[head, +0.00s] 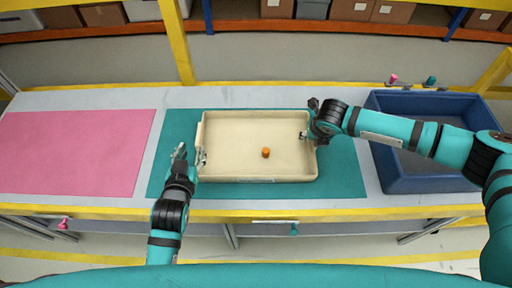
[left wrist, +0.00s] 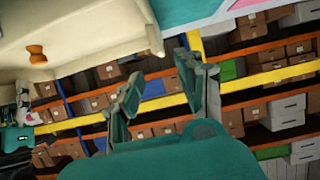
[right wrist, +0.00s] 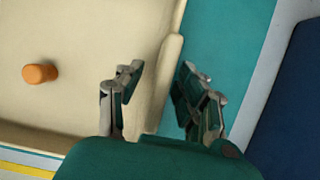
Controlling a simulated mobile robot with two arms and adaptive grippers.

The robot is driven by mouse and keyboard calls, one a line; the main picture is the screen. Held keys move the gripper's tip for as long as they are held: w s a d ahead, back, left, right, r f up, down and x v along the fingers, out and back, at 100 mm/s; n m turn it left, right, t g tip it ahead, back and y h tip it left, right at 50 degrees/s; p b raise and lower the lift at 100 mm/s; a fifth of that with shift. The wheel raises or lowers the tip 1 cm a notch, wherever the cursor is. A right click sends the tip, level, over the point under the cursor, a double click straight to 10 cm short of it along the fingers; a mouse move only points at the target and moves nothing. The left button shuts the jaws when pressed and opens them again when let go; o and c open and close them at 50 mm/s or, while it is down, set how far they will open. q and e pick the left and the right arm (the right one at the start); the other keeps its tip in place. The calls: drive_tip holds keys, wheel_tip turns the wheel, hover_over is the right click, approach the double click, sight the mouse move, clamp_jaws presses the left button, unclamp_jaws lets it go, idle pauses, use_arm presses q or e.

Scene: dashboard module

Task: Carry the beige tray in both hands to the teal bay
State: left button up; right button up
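The beige tray (head: 225,117) sits on the teal bay (head: 345,170), a flat teal area in the middle of the bench. A small orange cylinder (head: 265,152) stands inside the tray; it also shows in the right wrist view (right wrist: 40,74). My left gripper (head: 190,155) is open at the tray's left wall; the left wrist view shows its fingers (left wrist: 160,88) apart, with the tray's rim just beyond them. My right gripper (right wrist: 160,85) is open, one finger on each side of the tray's right wall (right wrist: 164,75). Neither gripper is closed on the tray.
A pink area (head: 75,150) lies left of the teal one, with a bare strip between. A dark blue bin (head: 400,180) stands at the right, under my right arm. Small pink (head: 393,79) and teal (head: 431,81) pieces show behind it. Shelves with boxes stand at the back.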

drive_tip(key=shift+s+r, duration=0.1)
drive_tip(key=shift+r, duration=0.15)
use_arm(q)
drive_tip(key=shift+v, duration=0.9)
use_arm(e)
drive_tip(key=v, duration=1.1)
drive_tip(key=shift+r, duration=0.25)
